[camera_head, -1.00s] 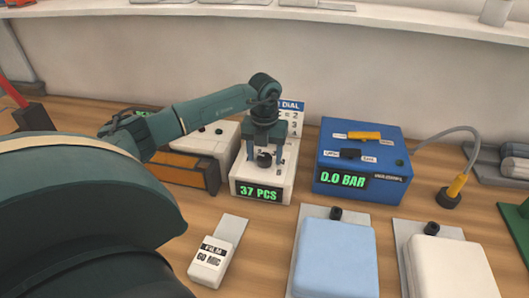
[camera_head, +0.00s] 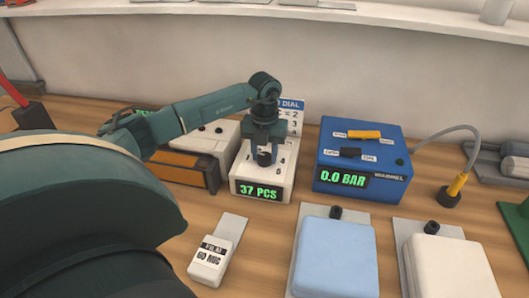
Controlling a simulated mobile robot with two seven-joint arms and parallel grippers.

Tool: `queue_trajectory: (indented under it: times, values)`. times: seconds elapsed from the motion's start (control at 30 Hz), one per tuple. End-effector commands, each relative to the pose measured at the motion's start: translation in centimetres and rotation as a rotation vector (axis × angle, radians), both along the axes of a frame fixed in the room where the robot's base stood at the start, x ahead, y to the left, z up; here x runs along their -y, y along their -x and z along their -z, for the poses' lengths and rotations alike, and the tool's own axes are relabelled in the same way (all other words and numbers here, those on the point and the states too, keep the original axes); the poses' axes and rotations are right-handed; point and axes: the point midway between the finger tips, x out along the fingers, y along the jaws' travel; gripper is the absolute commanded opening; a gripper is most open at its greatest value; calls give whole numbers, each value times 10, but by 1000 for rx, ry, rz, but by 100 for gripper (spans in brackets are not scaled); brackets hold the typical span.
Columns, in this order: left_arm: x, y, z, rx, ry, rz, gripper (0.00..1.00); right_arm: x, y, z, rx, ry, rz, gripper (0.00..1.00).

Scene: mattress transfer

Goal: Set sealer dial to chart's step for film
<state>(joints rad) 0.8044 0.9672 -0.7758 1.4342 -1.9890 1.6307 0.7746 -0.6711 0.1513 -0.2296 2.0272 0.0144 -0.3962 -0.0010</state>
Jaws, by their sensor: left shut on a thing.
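The sealer dial is a black knob (camera_head: 264,158) on top of a white box (camera_head: 284,180) whose green display reads 37 PCS. My left gripper (camera_head: 264,150) points down over the box and is shut on the knob. The fingers hide part of the knob, so its pointed step cannot be read. The chart (camera_head: 292,112) stands behind the box. It shows DIAL and the numbers 2, 3 and 4, with its left part hidden by my arm. A white film gauge tag (camera_head: 209,258) on the table reads 60 MIC. My right gripper is out of view.
A blue box (camera_head: 360,160) reading 0.0 BAR, with an orange and a black switch, stands right of the sealer. A hose with a yellow-ended nozzle (camera_head: 456,186) is beside it. Blue (camera_head: 334,258) and white (camera_head: 450,270) pads lie in front.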

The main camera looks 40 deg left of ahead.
Motion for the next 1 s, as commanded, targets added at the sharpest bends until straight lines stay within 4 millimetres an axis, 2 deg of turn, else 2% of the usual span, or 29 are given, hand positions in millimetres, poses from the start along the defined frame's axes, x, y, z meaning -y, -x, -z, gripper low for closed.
queue_trajectory:
  times: [0.27,1.0]
  values:
    - [-1,-1,0,2,-2,119,15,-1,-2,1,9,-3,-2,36]
    - [-1,-1,0,2,-2,718,15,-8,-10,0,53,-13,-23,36]
